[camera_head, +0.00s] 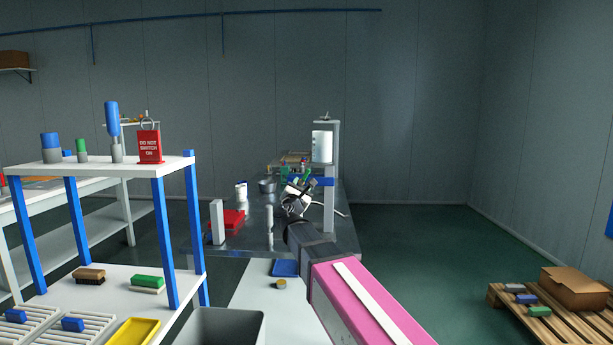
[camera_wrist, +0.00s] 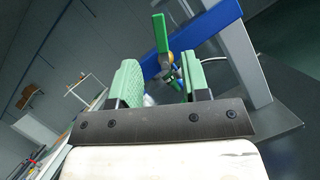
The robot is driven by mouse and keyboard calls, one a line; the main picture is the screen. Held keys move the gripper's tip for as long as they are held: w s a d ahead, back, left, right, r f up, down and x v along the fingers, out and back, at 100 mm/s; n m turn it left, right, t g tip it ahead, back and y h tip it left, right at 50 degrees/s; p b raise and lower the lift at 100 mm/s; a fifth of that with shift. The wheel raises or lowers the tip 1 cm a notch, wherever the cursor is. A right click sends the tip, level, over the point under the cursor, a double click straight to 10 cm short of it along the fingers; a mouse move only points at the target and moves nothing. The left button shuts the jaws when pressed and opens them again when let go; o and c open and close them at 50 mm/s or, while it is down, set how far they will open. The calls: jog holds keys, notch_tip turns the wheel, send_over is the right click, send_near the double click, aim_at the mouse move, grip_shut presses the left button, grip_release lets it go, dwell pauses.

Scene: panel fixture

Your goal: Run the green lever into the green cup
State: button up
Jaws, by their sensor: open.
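The green lever (camera_wrist: 160,33) shows in the wrist view as a flat green bar, standing ahead of my fingers and roughly between them. A small yellow-orange part and a smaller green piece (camera_wrist: 169,77) lie just below it; I cannot tell whether that piece is the green cup. My gripper (camera_wrist: 159,64) has green-padded fingers spread apart, with nothing held between them. In the head view my gripper (camera_head: 297,196) is small, at the left of the blue crossbar (camera_head: 325,181) on the grey post. Small green parts there are too small to tell apart.
The grey post (camera_head: 329,212) stands on the dark metal table (camera_head: 255,237), carrying a white cylinder (camera_head: 322,146). A blue-legged shelf (camera_head: 163,231) is nearer. The floor at right is clear before the pallet.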

aim_at(306, 174)
jog(key=x, duration=0.8)
jog(key=shift+w, duration=0.25)
jog(key=shift+c, duration=0.3)
